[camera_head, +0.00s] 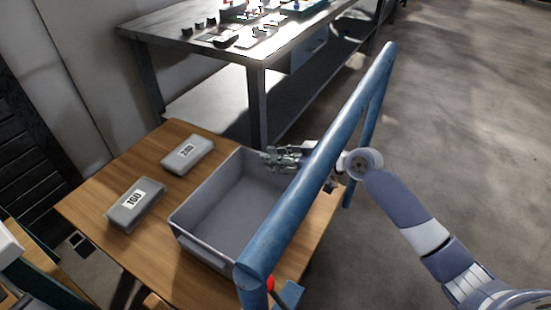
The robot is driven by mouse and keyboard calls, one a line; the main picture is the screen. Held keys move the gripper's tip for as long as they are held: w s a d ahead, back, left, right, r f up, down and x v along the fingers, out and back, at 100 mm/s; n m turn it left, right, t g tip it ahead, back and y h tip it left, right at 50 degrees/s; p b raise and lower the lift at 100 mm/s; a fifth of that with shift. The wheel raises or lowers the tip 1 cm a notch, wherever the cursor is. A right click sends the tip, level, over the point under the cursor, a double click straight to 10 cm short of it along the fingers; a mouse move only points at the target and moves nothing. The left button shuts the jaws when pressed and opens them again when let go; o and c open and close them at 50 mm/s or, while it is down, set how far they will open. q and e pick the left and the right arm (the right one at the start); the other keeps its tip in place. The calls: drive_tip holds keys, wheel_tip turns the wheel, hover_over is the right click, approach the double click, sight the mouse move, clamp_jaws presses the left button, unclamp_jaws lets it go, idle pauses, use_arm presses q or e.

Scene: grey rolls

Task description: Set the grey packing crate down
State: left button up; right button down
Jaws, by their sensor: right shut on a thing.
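The grey packing crate (222,204) is an open, empty-looking box at the right side of the wooden table (142,252). It looks level and at or just above the tabletop; I cannot tell whether its base touches. My right gripper (268,158) is shut on the crate's far right rim, its arm coming in from the right behind a blue rail. The rail hides part of the crate's right side. My left gripper is not in view.
A blue rail (320,160) crosses diagonally in front of the crate and my right arm. Two grey blocks, labelled 160 (122,214) and 200 (176,163), lie left of the crate. A metal workbench (165,30) with small parts stands behind. Open floor lies to the right.

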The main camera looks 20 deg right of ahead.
drive_tip(key=c, duration=1.5)
unclamp_jaws()
drive_tip(key=shift+r, duration=0.1)
drive_tip(key=shift+p+v, duration=0.45)
drive_tip(key=shift+v, duration=5.5)
drive_tip(key=shift+s+d, duration=0.1)
drive_tip(key=shift+d, duration=0.05)
